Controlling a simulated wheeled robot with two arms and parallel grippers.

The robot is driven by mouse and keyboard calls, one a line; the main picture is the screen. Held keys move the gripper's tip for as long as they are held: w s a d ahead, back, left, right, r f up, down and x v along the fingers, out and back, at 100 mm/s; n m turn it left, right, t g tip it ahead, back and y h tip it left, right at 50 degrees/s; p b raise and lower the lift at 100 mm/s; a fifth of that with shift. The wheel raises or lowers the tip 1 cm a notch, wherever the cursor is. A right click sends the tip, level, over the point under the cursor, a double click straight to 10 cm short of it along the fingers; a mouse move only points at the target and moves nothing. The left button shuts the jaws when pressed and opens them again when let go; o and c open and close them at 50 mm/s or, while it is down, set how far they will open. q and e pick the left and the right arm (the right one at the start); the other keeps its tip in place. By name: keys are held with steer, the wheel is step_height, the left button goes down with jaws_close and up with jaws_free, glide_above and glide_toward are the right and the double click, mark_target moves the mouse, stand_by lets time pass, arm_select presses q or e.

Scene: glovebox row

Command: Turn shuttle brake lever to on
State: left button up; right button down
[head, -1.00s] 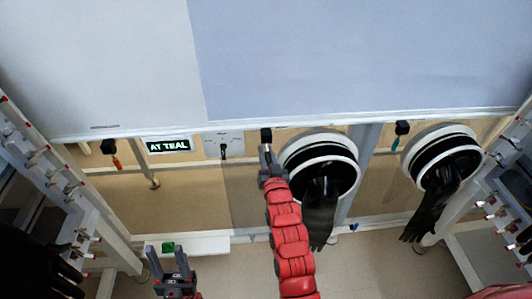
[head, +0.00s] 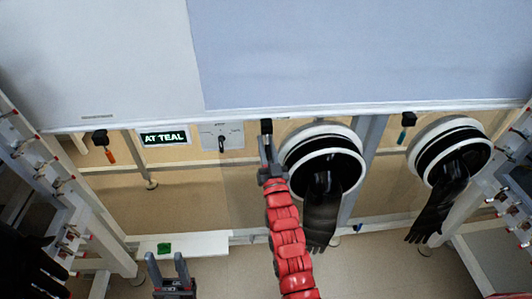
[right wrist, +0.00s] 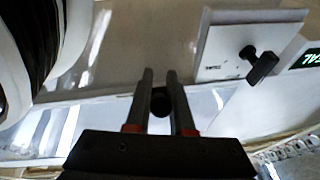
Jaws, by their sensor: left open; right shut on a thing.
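A pale panel (head: 221,131) on the front rail carries a small black lever (head: 222,144). It also shows in the right wrist view (right wrist: 262,68), to the right of my fingers and apart from them; its lettering is too small to read. My right gripper (head: 267,142) is just below a black block (head: 266,126) on the rail, right of the panel. In the right wrist view its fingers (right wrist: 160,88) are shut on a dark round handle (right wrist: 161,102), mostly hidden in the head view. My left gripper (head: 168,262) is open and empty, low in the head view.
A lit sign (head: 164,139) reads "AT TEAL". An orange-handled lever (head: 108,152) hangs at left, a teal-handled one (head: 403,134) at right. White racks flank both sides.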

steer(key=shift+w+f+t+y+b, duration=0.4)
steer(key=shift+t+b, duration=0.5)
steer(key=shift+b, duration=0.35)
steer(key=shift+w+r+n+t+b, duration=0.15)
steer(key=shift+r+n+t+b, duration=0.15)
steer(key=shift+t+b, duration=0.35)
